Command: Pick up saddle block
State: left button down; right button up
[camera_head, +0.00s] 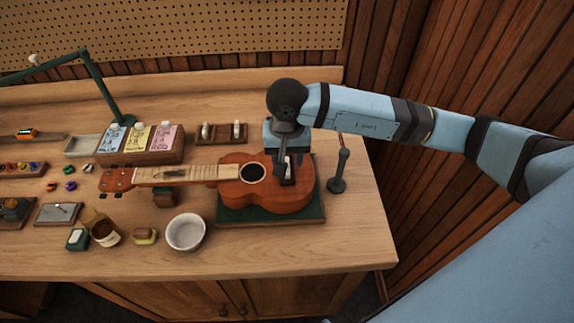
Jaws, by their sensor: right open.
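My right gripper (287,181) points down over the lower body of an orange-brown ukulele (268,195), at its bridge end. Its fingers are open. A small pale and dark piece (289,172) shows at the fingers; it may be the saddle block, but the gripper partly hides it and I cannot tell whether the fingers touch it. My left gripper is out of view.
A dark upright stand (339,172) is close to the right of the gripper. A white bowl (186,232), a brown jar (105,233) and small items lie left of the mat. A wooden rack (221,133) and a box of colored packets (141,143) stand behind. The bench's right front is clear.

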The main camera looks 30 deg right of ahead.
jog(key=shift+d+f+p, duration=0.1)
jog(key=shift+f+p, duration=0.25)
jog(key=shift+f, duration=1.5)
grip_shut()
jog(key=shift+r, duration=0.1)
